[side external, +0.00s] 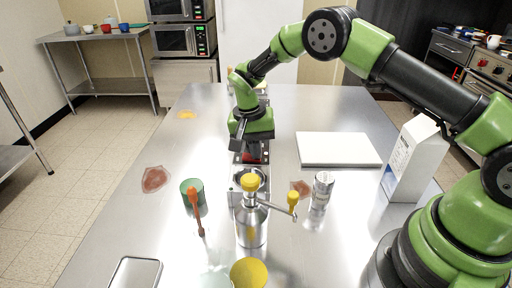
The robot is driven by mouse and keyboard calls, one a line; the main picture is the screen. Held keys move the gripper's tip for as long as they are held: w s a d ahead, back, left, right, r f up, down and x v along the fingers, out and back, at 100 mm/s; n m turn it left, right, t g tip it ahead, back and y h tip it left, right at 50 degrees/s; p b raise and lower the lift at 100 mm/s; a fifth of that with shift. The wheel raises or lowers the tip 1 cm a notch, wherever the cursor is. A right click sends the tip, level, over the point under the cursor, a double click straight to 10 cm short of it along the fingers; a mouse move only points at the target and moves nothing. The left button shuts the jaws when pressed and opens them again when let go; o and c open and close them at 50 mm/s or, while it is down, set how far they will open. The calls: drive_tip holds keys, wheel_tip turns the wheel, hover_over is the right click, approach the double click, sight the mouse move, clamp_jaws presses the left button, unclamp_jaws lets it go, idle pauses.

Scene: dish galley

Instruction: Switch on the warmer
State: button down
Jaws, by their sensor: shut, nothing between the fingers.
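A small metal appliance with a round top opening (236,199), which looks like the warmer, stands mid-table behind the yellow-topped pump bottle. The bottle hides much of its front, and I cannot make out a switch on it. My gripper (252,158) points down just behind and above this appliance, with dark and red parts around its tip. The fingers are shut and hold nothing. I cannot tell whether they touch the appliance.
A pump bottle (250,228), a green cup (193,188) with an orange-handled tool, and a shaker (322,188) stand nearby. A white board (338,149) and a carton (412,160) are at right. A yellow round thing (249,273) is in front. The table's left back is mostly clear.

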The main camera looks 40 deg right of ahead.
sight(243, 155)
drive_tip(key=shift+w+a+r, duration=0.1)
drive_tip(key=shift+w+a, duration=0.4)
drive_tip(key=shift+r, duration=0.1)
wheel_tip(243, 155, up, 14)
drive_tip(key=w+a, duration=0.1)
drive_tip(key=shift+w+a, duration=0.2)
idle(0.5)
drive_tip(key=shift+s+d, duration=0.45)
drive_tip(key=shift+s, duration=0.05)
drive_tip(key=shift+f, duration=0.2)
